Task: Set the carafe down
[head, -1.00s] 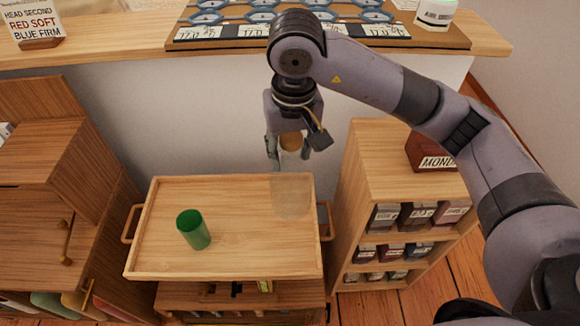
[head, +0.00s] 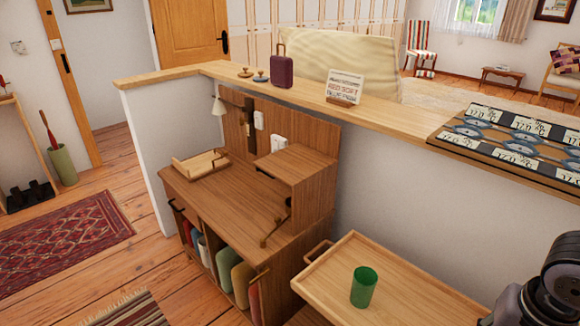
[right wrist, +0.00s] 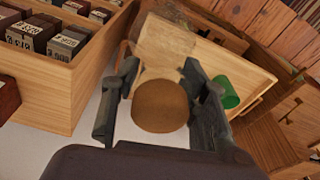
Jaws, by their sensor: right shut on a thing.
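The carafe (right wrist: 165,42) is clear glass with a round cork-coloured stopper (right wrist: 160,106), seen in the right wrist view. My right gripper (right wrist: 160,95) is shut on it at the neck, one finger on each side of the stopper. The glass body points away from the wrist, over the wooden tray (right wrist: 258,88); I cannot tell whether its base touches the tray. In the head view only part of my right arm shows at the lower right corner, and the carafe is out of frame. My left gripper is in neither view.
A green cup (head: 364,287) stands on the tray (head: 330,283); it also shows in the right wrist view (right wrist: 226,92). A shelf unit with labelled boxes (right wrist: 70,40) is beside the tray. A wooden desk (head: 225,205) stands left, below a ledge holding a sign (head: 344,86).

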